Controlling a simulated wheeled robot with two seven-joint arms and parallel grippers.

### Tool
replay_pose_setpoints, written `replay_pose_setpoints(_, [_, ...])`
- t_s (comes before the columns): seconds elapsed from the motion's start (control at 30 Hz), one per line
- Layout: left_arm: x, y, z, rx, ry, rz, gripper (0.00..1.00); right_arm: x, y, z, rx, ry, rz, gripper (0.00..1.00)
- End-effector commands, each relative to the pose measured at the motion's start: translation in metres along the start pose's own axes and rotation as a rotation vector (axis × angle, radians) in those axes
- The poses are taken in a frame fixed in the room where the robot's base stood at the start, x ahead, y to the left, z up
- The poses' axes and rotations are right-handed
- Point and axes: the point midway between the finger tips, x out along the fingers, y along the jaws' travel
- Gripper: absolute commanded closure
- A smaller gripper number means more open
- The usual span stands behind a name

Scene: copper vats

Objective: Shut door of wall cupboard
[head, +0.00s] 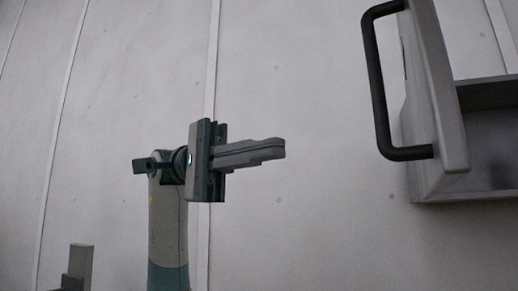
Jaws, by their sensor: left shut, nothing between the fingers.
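The wall cupboard (480,198) is at the right edge, cut off by the frame. Its grey door (440,100) stands open on the cupboard's left side, swung out from the wall and seen nearly edge-on. A black bar handle (376,85) sticks out to the left from the door. My left gripper (283,148) is in the middle of the view, left of and a little below the handle. Its fingers are shut with nothing between them and point right. It is clear of the door and handle.
The pale panelled wall (310,220) with vertical seams fills the background. Part of the dark cupboard inside (492,135) shows right of the door. A small grey block-like shape (80,265) is at the bottom left. The space between gripper and handle is free.

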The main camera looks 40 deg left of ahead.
Motion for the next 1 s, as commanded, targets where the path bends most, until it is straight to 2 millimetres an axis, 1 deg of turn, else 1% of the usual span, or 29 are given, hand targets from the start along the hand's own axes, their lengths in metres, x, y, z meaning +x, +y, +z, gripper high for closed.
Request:
replay_pose_setpoints(0.03, [0.009, 0.001, 0.0, 0.0, 0.0, -0.003, 1.0, -0.002, -0.001, -0.003, -0.001, 0.009, -0.001, 0.35])
replay_pose_setpoints(0.3, [0.056, 0.002, 0.0, 0.0, -0.002, -0.002, 1.0, -0.005, -0.01, -0.014, -0.004, 0.075, -0.012, 0.35])
replay_pose_setpoints(0.53, [0.093, 0.002, 0.0, 0.001, -0.002, -0.001, 1.0, -0.011, -0.017, -0.022, -0.008, 0.127, -0.022, 0.35])
replay_pose_setpoints(0.6, [0.099, 0.002, 0.0, -0.001, 0.001, 0.0, 1.0, -0.011, -0.015, -0.013, -0.009, 0.106, -0.02, 0.35])
replay_pose_setpoints(0.73, [0.108, 0.001, 0.0, -0.002, 0.0, 0.001, 1.0, -0.012, -0.013, -0.003, -0.01, 0.08, -0.017, 0.35])
replay_pose_setpoints(0.83, [0.111, 0.0, -0.001, -0.001, 0.001, 0.001, 1.0, -0.012, -0.012, 0.002, -0.01, 0.069, -0.016, 0.35])
replay_pose_setpoints(1.0, [0.111, 0.0, -0.001, -0.001, 0.001, 0.001, 1.0, -0.011, -0.011, 0.003, -0.01, 0.066, -0.015, 0.35])
